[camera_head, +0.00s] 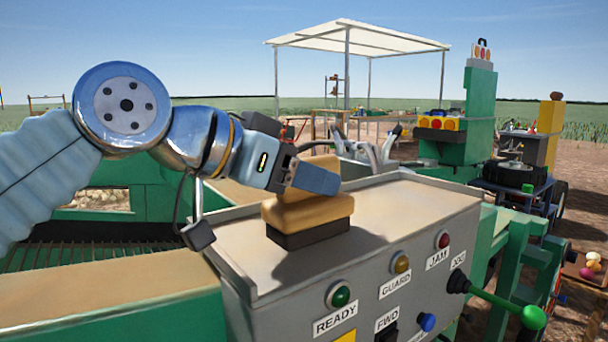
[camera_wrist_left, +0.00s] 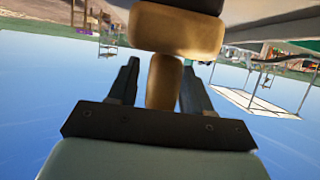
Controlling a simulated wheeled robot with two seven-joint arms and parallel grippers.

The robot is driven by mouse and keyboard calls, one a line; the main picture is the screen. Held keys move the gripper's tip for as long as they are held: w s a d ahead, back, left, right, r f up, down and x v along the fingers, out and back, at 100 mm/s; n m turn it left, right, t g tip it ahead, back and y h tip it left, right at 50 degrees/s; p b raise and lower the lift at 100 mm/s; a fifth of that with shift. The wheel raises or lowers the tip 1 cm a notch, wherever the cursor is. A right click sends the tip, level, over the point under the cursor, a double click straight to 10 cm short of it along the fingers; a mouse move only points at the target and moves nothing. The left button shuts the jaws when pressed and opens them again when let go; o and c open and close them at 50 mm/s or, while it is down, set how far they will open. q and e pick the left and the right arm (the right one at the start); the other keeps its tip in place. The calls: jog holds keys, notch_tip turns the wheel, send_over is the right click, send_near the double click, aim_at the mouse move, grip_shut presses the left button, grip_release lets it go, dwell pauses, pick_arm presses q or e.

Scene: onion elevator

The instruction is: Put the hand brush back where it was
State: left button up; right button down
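The hand brush (camera_head: 307,211) stands upright on the grey top of the control box, with its dark bristles down and its tan wooden body above them. In the left wrist view the hand brush (camera_wrist_left: 176,32) appears upside down, with its handle between the fingers. My left gripper (camera_head: 318,178) is at the handle. In the left wrist view my left gripper (camera_wrist_left: 160,85) has one finger on each side of the handle; a narrow gap shows on the left side, and contact on the right side is unclear. My right gripper is not in view.
The grey control box (camera_head: 385,255) has lamps, labels and a green-knobbed lever (camera_head: 532,317) on its front. A raised rim edges its top at the left. Bent grey metal parts (camera_head: 370,152) stand behind the box. Its top right of the brush is bare.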

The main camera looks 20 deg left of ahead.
pick_arm(q)
jog(key=shift+o, duration=0.4)
jog(key=shift+r, duration=0.15)
jog(key=shift+s+a+r, duration=0.1)
jog(key=shift+r, duration=0.05)
jog(key=v, duration=1.1)
jog(key=shift+s+a, duration=0.2)
jog(key=shift+s, duration=0.05)
jog(key=shift+r, duration=0.1)
